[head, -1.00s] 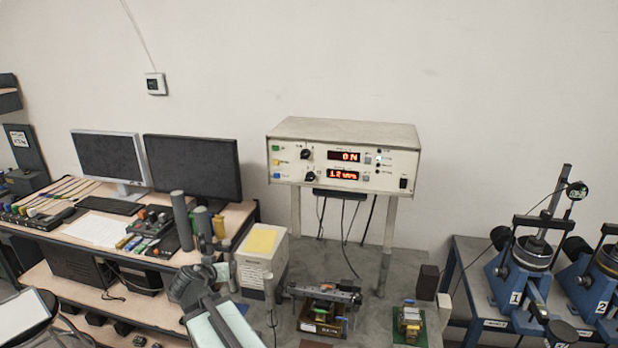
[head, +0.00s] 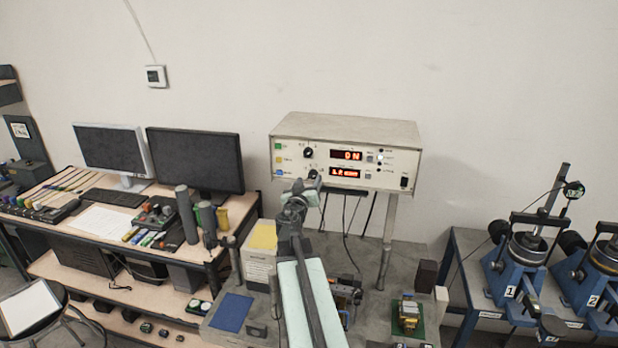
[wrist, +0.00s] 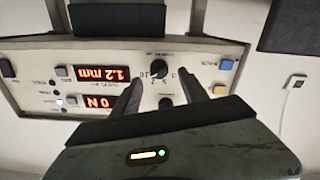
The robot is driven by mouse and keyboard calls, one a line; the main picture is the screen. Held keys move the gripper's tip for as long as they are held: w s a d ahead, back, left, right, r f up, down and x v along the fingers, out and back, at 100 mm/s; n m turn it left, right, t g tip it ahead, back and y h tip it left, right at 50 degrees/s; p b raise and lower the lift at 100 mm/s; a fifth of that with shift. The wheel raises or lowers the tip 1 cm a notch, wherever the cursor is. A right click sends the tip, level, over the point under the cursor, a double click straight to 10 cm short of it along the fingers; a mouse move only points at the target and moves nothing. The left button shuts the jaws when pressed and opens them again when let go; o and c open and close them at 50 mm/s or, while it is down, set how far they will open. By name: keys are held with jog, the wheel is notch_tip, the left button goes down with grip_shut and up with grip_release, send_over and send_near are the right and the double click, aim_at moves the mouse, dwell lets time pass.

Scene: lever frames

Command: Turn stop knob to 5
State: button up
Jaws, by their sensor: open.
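The cream control box (head: 345,135) carries two dark round knobs on the left of its front. The upper knob (head: 307,153) is beside the "ON" display, and the lower knob (head: 313,174) is beside the "1.2 mm" display. The wrist view shows the panel upside down, with the lower knob (wrist: 158,69) among small numbers. I cannot read which knob is labelled stop. My gripper (head: 300,187) is in front of the lower left of the panel. In the wrist view my gripper (wrist: 159,79) is open, its fingertips either side of the lower knob; contact is not clear.
Two monitors (head: 195,160) stand on the desk at left. A yellow-topped box (head: 262,237) and small fixtures (head: 408,315) are on the grey bench below. Blue test machines (head: 525,262) stand at right. Cables hang under the control box.

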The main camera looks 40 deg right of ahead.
aim_at(311, 176)
jog(key=x, duration=0.3)
jog(key=shift+d, duration=0.2)
grip_shut()
